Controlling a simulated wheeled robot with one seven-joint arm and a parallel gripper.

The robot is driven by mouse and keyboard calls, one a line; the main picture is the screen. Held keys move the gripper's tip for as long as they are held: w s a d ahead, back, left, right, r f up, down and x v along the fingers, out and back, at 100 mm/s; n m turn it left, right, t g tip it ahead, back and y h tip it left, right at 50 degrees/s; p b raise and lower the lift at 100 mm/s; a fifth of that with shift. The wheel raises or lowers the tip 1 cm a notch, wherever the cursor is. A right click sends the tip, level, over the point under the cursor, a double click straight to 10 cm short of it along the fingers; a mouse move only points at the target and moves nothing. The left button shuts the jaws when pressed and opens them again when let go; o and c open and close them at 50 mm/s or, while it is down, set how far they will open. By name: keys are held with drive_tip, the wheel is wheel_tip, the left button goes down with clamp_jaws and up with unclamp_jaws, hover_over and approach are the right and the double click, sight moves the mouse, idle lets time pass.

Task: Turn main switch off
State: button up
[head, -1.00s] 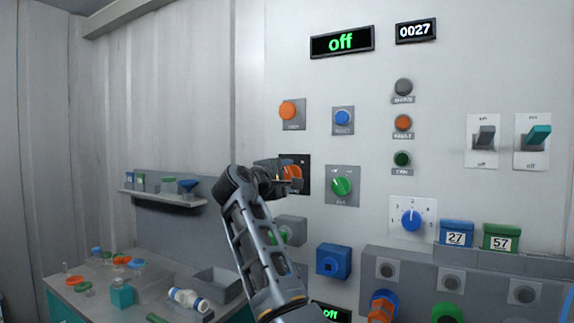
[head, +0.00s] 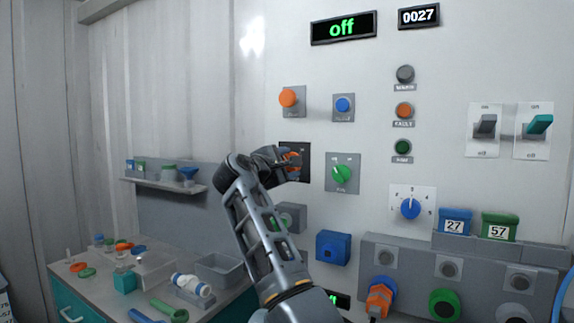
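An orange rotary knob on a black plate (head: 304,150) sits on the left of the wall panel; its label is hidden or too small to read. My gripper (head: 291,163) is right at this knob, its fingers overlapping it with bits of orange showing between them. Whether the fingers are closed tight on the knob cannot be told. Two toggle switches with on/off marks, a grey one (head: 486,126) and a teal one (head: 539,125), are at the right. The top display (head: 343,28) reads "off" in green.
A green knob (head: 342,174) is close to the right of my gripper, and an orange button (head: 288,97) is above it. A blue box-shaped fitting (head: 333,247) sits below right. A shelf (head: 165,185) and a cluttered bench (head: 100,260) are at the left.

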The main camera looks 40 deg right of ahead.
drive_tip(key=o, duration=1)
drive_tip(key=b+v, duration=0.2)
drive_tip(key=v, duration=0.5)
drive_tip(key=shift+s+a+r, duration=0.1)
drive_tip(key=shift+a, duration=0.3)
